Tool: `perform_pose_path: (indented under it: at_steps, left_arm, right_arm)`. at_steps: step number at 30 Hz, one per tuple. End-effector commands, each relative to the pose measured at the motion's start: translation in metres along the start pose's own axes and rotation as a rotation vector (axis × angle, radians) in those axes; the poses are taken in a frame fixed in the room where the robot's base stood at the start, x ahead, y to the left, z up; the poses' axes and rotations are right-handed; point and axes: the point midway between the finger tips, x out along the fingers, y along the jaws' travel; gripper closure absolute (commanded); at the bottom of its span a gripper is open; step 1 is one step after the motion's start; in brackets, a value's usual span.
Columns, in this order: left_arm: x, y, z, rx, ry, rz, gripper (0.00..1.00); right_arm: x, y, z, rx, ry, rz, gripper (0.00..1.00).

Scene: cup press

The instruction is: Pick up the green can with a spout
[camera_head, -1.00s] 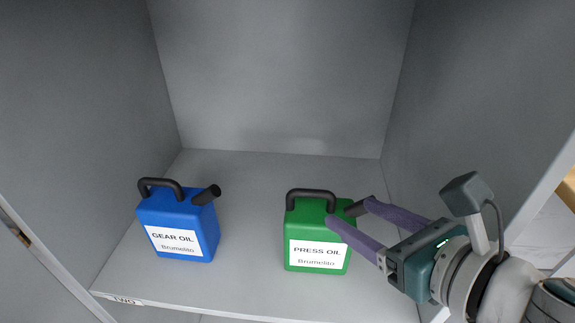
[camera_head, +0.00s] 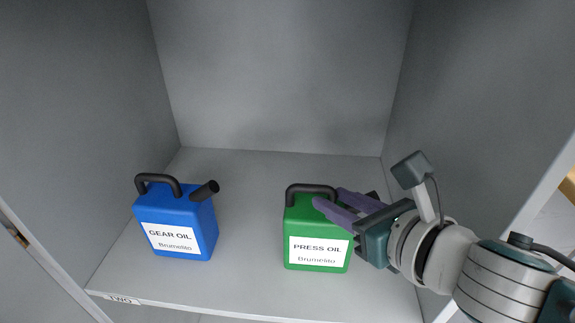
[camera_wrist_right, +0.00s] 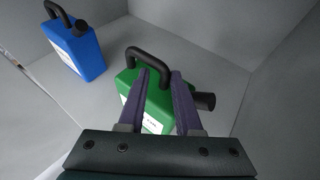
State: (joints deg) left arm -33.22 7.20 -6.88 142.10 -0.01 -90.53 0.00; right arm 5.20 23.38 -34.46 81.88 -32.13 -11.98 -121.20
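The green can (camera_head: 316,234) stands upright on the shelf, with a white PRESS OIL label, a black handle (camera_head: 311,188) and a black spout. My right gripper (camera_head: 329,200) reaches in from the right, its purple fingers over the can's top. In the right wrist view the green can (camera_wrist_right: 158,105) shows behind and between the fingers (camera_wrist_right: 161,78). The fingers are apart with a gap, the handle (camera_wrist_right: 147,57) ahead and left, the spout (camera_wrist_right: 205,101) to the right of the right finger. The fingers do not look closed on anything. My left gripper is not in view.
A blue can (camera_head: 177,224) labelled GEAR OIL stands at the left on the same shelf (camera_head: 247,222); it also shows in the right wrist view (camera_wrist_right: 78,52). Grey cabinet walls close in the sides and back. The shelf between the cans is clear.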

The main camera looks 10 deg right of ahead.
Motion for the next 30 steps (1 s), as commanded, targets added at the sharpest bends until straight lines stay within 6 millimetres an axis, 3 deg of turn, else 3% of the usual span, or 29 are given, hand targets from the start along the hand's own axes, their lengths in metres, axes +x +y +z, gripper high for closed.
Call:
perform_pose_path:
  at_steps: [1,7,30]
  left_arm:
    - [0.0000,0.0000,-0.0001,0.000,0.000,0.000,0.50]
    - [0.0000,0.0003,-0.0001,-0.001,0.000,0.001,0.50]
    - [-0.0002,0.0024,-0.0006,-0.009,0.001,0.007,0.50]
  right_arm:
    - [0.0000,-0.0006,0.0005,0.000,-0.001,-0.001,0.77]
    - [0.0001,-0.0005,0.0011,0.001,-0.002,-0.001,1.00]
    - [0.0003,-0.0002,0.0029,0.001,-0.006,0.001,1.00]
